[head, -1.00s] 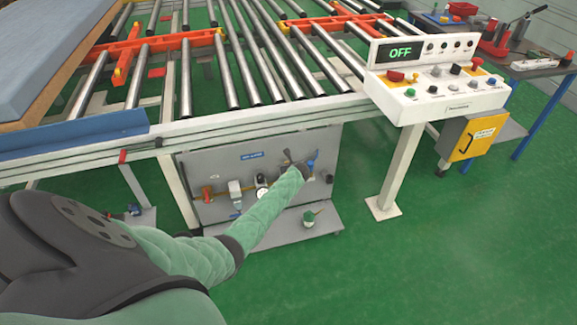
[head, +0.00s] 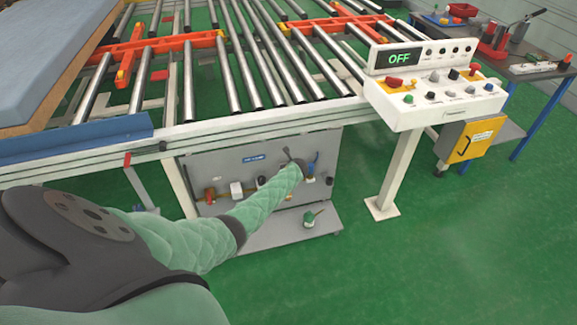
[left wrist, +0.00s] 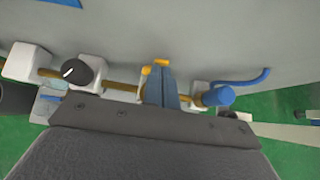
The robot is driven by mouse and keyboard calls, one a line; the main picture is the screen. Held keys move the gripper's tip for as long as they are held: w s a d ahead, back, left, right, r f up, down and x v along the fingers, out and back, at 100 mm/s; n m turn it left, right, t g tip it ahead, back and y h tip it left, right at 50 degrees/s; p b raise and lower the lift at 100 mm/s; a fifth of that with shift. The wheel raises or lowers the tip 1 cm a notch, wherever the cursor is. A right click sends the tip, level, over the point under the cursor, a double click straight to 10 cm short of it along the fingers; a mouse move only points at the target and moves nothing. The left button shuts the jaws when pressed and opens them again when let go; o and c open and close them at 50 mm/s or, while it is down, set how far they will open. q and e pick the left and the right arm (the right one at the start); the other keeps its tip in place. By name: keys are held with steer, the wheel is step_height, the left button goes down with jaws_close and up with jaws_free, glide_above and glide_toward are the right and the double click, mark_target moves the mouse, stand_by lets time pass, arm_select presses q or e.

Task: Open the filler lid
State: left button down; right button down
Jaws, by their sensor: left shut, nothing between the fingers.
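A grey panel (head: 222,170) with a blue label carries a row of air fittings under the roller table. My left arm reaches across it, and my left gripper (head: 288,156) is at the panel's right half, largely hidden by my own wrist. In the left wrist view, the blue-grey fingers of my left gripper (left wrist: 160,85) are together in front of the fittings, with nothing held. Small orange-yellow pieces (left wrist: 162,62) show at the fingertips. I cannot tell which part is the filler lid. My right gripper is not in view.
A blue fitting (left wrist: 218,96) with a curved blue part is right of the fingers. A round black knob or gauge (left wrist: 78,71) is left. A small green can (head: 309,217) stands on the lower shelf (head: 275,232). The control console (head: 435,98) reads OFF.

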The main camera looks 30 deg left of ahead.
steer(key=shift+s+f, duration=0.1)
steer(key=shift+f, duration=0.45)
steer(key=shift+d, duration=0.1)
arm_select(q)
steer(key=shift+r, duration=0.1)
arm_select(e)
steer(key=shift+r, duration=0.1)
